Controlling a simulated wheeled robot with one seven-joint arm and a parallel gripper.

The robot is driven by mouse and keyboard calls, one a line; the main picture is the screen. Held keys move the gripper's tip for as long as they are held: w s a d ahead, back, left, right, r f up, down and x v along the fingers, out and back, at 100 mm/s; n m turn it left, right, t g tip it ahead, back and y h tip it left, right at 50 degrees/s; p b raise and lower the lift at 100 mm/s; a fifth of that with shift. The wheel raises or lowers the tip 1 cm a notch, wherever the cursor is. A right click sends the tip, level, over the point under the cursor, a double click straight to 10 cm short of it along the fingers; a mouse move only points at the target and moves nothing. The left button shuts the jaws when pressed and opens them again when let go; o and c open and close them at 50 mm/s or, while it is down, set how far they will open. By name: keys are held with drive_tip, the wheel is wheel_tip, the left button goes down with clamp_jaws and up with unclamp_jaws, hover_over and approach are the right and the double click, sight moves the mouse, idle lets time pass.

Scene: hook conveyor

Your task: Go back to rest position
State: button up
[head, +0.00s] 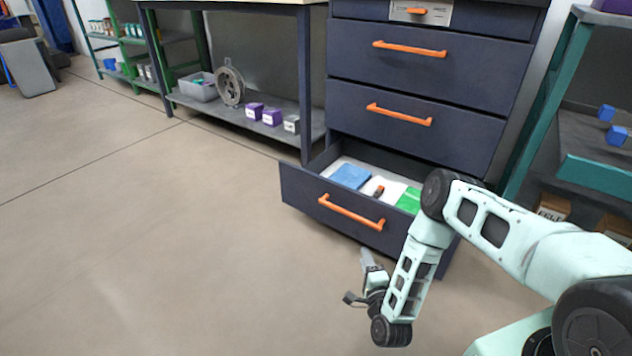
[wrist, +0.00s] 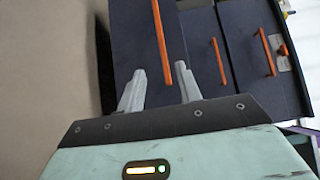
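My gripper (head: 362,277) is at the lower middle of the head view, in front of the open bottom drawer and apart from it. In the wrist view my gripper (wrist: 160,82) shows two grey fingers spread apart with nothing between them. The open drawer (head: 300,188) has an orange handle (head: 351,212) and holds a blue item (head: 350,176), a green item (head: 409,200) and a small dark and orange item (head: 379,191). An orange handle (wrist: 161,45) also shows just beyond the fingertips in the wrist view.
The drawers above (head: 428,80) are shut. A workbench (head: 230,105) with a lower shelf stands to the left of them. A green-framed shelf (head: 592,160) with blue cubes stands at the right.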

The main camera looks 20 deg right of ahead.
drive_tip(key=w+a+r+n+g+y, duration=0.4)
drive_tip(key=w+a+r+n+y, duration=0.1)
drive_tip(key=w+a+r+n, duration=0.3)
drive_tip(key=s+a+r+n+g+y, duration=0.1)
drive_tip(key=s+a+r+n+g, duration=0.2)
drive_tip(key=a+r, duration=0.35)
drive_tip(key=s+a+r+n+g+y, duration=0.1)
drive_tip(key=a+r+n+g, duration=0.1)
drive_tip(key=a+r+n, duration=0.4)
drive_tip(key=s+a+r+n+g+p, duration=0.15)
drive_tip(key=s+r+n+g, duration=0.3)
drive_tip(key=s+r, duration=0.7)
drive_tip(key=s+d+r+n+g+h, duration=0.2)
drive_tip(key=s+d+r+n, duration=0.15)
drive_tip(key=s, duration=0.75)
drive_tip(key=s+d+r+n+g+h, duration=0.2)
drive_tip(key=s+r, duration=0.2)
drive_tip(key=s, duration=0.6)
wheel_tip(320, 180, up, 38)
drive_tip(key=p, duration=3.8)
drive_tip(key=shift+s, duration=0.2)
drive_tip(key=shift+f, duration=0.15)
